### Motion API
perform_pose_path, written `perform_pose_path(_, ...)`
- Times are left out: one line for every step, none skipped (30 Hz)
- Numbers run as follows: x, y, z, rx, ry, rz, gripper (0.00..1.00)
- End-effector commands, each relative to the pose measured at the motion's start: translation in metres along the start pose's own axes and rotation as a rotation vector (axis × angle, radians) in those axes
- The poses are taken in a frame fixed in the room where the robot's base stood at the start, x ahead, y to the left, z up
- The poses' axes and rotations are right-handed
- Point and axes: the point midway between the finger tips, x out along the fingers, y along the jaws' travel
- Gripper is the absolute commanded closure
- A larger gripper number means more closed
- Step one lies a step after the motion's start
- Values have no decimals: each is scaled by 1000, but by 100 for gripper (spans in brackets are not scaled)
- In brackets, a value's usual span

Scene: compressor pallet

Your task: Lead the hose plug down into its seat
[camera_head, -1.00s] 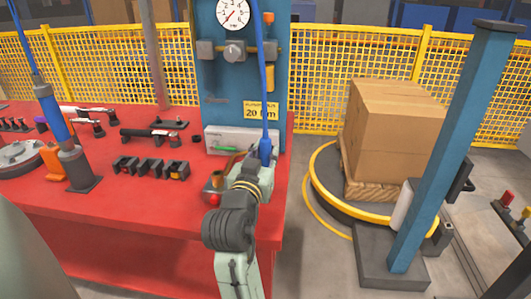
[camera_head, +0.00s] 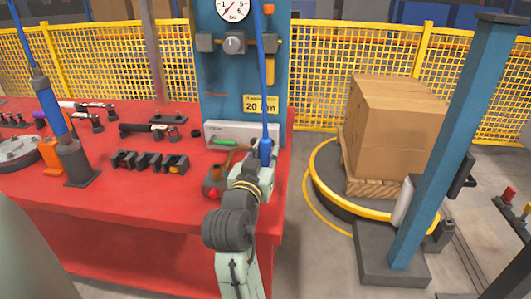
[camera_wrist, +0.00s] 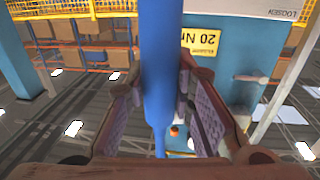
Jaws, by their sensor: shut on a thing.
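The blue hose (camera_head: 265,75) hangs down in front of the blue gauge panel and ends in a thicker blue plug (camera_head: 265,148). My gripper (camera_head: 262,163) is shut on the plug, low in front of the panel near the right end of the red bench. In the wrist view the blue hose plug (camera_wrist: 160,70) runs between the two fingers of my gripper (camera_wrist: 160,85), one on each side. The plug's lower end is hidden by my gripper in the head view. I cannot tell which part is the seat.
A red valve block with a copper fitting (camera_head: 216,178) stands close left of my gripper. A pale box (camera_head: 240,132) is behind it. Black holders (camera_head: 150,161) and a blue cylinder tool (camera_head: 62,130) stand left on the red bench (camera_head: 110,206). A blue post (camera_head: 440,160) stands right.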

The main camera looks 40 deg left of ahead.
Motion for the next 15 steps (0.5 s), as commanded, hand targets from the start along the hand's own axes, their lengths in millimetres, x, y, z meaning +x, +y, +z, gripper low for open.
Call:
perform_pose_path(0, 0, 2, 0, 1, 0, 100)
perform_pose_path(0, 0, 2, 0, 1, 0, 100)
perform_pose_path(0, 0, 3, 0, 1, 0, 100)
perform_pose_path(0, 0, 4, 0, 1, 0, 100)
perform_pose_path(0, 0, 4, 0, 1, 0, 100)
perform_pose_path(0, 0, 5, 0, 1, 0, 100)
perform_pose_path(0, 0, 4, 0, 1, 0, 76)
perform_pose_path(0, 0, 4, 0, 1, 0, 74)
perform_pose_path(0, 0, 4, 0, 1, 0, 71)
perform_pose_path(0, 0, 4, 0, 1, 0, 69)
perform_pose_path(0, 0, 4, 0, 1, 0, 67)
perform_pose_path(0, 0, 4, 0, 1, 0, 64)
perform_pose_path(0, 0, 4, 0, 1, 0, 62)
perform_pose_path(0, 0, 4, 0, 1, 0, 60)
perform_pose_path(0, 0, 4, 0, 1, 0, 58)
